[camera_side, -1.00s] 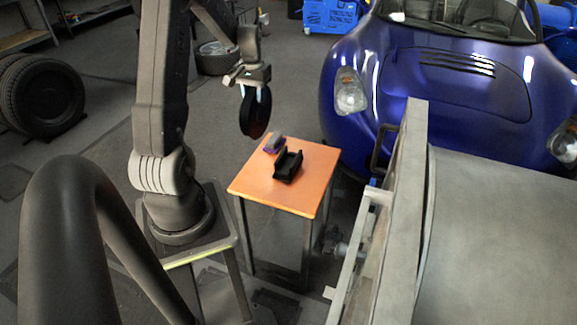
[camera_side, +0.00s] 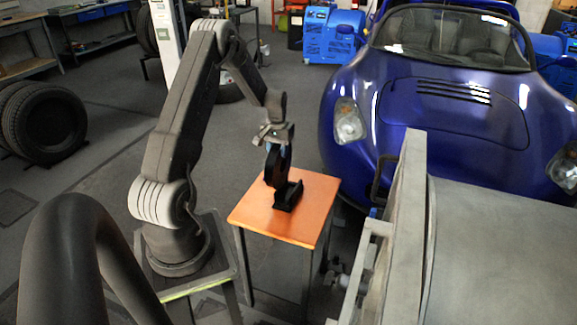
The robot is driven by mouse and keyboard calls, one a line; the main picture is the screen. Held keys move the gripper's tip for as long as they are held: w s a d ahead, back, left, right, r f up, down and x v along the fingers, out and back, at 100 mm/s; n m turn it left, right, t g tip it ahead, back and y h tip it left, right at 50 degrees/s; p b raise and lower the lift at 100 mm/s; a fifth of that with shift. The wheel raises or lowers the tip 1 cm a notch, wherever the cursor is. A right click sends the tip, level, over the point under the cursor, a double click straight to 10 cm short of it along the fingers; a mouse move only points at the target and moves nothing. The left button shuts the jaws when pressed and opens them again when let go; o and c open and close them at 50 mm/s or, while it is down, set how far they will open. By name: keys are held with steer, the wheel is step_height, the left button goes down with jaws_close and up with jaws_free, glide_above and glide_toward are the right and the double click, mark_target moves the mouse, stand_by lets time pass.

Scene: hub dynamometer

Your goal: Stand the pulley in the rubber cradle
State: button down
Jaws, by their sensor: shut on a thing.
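The black pulley (camera_side: 279,166) is a dark upright disc, held on edge over the orange table. My gripper (camera_side: 277,145) is shut on its upper part, with the wrist above it. The black rubber cradle (camera_side: 288,197) sits on the table top, an open trough with raised ends. The pulley's lower edge overlaps the cradle's far left end in the picture. I cannot tell whether it touches the cradle or hangs just above or behind it.
The orange table (camera_side: 250,212) is clear at its front left and right. A blue car (camera_side: 440,120) stands behind. A grey metal roller frame (camera_side: 400,215) rises close on the right, and a dark curved tube (camera_side: 70,240) is in the left foreground.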

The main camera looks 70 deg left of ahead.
steer(key=w+d+f, duration=0.1)
steer(key=w+f, duration=0.2)
steer(key=f, duration=0.3)
steer(key=shift+w, duration=0.25)
steer(key=shift+f, duration=0.15)
steer(key=c, duration=0.7)
jaws_free()
